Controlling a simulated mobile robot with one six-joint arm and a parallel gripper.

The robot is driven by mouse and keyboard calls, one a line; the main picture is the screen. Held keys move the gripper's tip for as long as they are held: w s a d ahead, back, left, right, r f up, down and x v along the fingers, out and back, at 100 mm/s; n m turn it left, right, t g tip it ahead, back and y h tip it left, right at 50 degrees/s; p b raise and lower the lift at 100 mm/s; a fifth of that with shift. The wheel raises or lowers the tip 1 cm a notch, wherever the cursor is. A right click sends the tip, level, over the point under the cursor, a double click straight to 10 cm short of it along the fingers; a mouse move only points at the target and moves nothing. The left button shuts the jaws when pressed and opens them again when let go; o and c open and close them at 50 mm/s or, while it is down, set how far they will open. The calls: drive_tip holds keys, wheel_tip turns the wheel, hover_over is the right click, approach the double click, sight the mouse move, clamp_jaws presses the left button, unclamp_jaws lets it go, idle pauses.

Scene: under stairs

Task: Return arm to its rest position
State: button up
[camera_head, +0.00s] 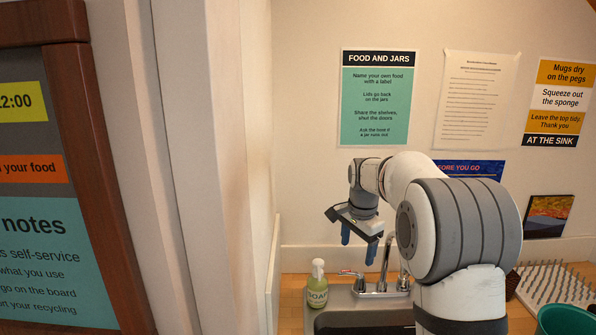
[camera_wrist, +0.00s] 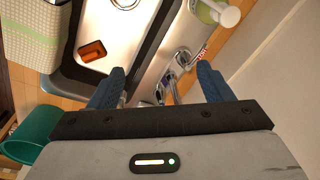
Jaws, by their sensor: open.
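My arm rises from the lower right of the head view and bends over toward the sink. My gripper (camera_head: 358,238) hangs with its two blue fingers pointing down, above the counter near the tap. In the wrist view the fingers of my gripper (camera_wrist: 162,88) are wide apart with nothing held between them. The tap (camera_wrist: 170,80) shows beyond and between the fingers; it also stands behind the sink in the head view (camera_head: 384,272).
A green soap bottle (camera_head: 317,285) stands left of the tap. The sink (camera_wrist: 112,32) holds a small orange-brown item (camera_wrist: 92,51). A teal bin (camera_wrist: 33,135), a dish rack (camera_head: 556,284) and a wall at left are nearby. Posters hang on the back wall.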

drive_tip(key=s+r+n+t+b, duration=0.15)
drive_tip(key=s+n, duration=0.45)
drive_tip(key=s, duration=1.1)
drive_tip(key=s+f+n+b, duration=0.1)
drive_tip(key=s+f+n, duration=0.1)
drive_tip(key=s, duration=0.6)
drive_tip(key=s+f+n+b, duration=0.1)
drive_tip(key=s+f+n, duration=0.2)
drive_tip(key=s, duration=0.6)
drive_tip(key=shift+s+f+b, duration=0.15)
drive_tip(key=shift+f+b, duration=0.2)
drive_tip(key=shift+f, duration=0.1)
drive_tip(key=shift+a+t, duration=0.1)
drive_tip(key=shift+t, duration=0.15)
